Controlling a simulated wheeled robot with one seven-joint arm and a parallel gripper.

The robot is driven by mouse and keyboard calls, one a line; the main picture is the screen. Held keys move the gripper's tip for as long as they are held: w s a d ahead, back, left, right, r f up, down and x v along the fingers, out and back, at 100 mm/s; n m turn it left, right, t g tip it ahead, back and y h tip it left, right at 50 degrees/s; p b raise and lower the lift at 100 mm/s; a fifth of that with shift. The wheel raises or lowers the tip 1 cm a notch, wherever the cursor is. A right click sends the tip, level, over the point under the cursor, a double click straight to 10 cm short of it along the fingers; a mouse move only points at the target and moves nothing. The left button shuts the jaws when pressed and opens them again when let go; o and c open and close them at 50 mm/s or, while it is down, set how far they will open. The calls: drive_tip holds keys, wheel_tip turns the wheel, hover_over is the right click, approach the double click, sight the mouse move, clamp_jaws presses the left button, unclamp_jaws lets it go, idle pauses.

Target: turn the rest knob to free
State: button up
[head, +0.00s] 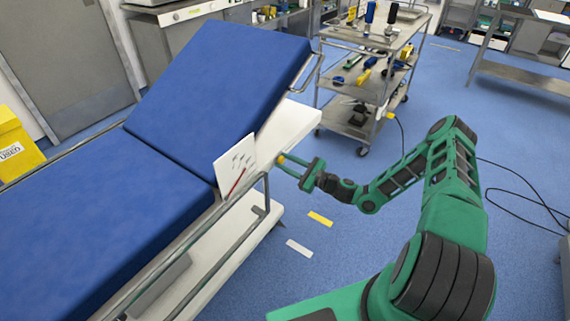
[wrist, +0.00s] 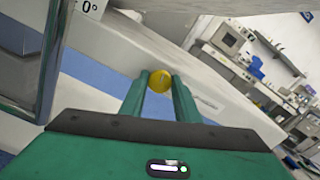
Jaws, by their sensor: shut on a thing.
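The rest knob shows as a small yellow knob (wrist: 164,80) between the tips of my green fingers in the wrist view. My gripper (head: 281,163) is shut on it at the side of the operating table, beside the white panel. In the head view the yellow knob (head: 281,158) shows only as a small spot at the fingertips. The operating table (head: 70,225) has blue pads, and its back section (head: 215,80) is tilted up. A white panel (head: 234,165) with small marks and a red pointer (head: 236,184) stands at the table's side. The knob's setting cannot be read.
A metal rail (head: 168,268) runs along the table's near side. A steel trolley (head: 375,42) with tools stands behind my gripper. A yellow box (head: 15,147) is at the far left. Blue floor (head: 330,270) is free below my arm, with cables at the right.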

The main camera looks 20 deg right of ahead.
drive_tip(key=n, duration=1.2)
drive_tip(key=shift+f+n, duration=0.2)
drive_tip(key=shift+n, duration=0.1)
drive_tip(key=shift+s+f+n, duration=0.1)
drive_tip(key=shift+n, duration=1.5)
drive_tip(key=shift+f+n, duration=0.1)
drive_tip(key=shift+n, duration=0.2)
drive_tip(key=o, duration=1)
drive_tip(key=shift+o, duration=0.2)
drive_tip(key=v, duration=1)
drive_tip(key=shift+s+d, duration=0.25)
drive_tip(key=shift+d, duration=0.05)
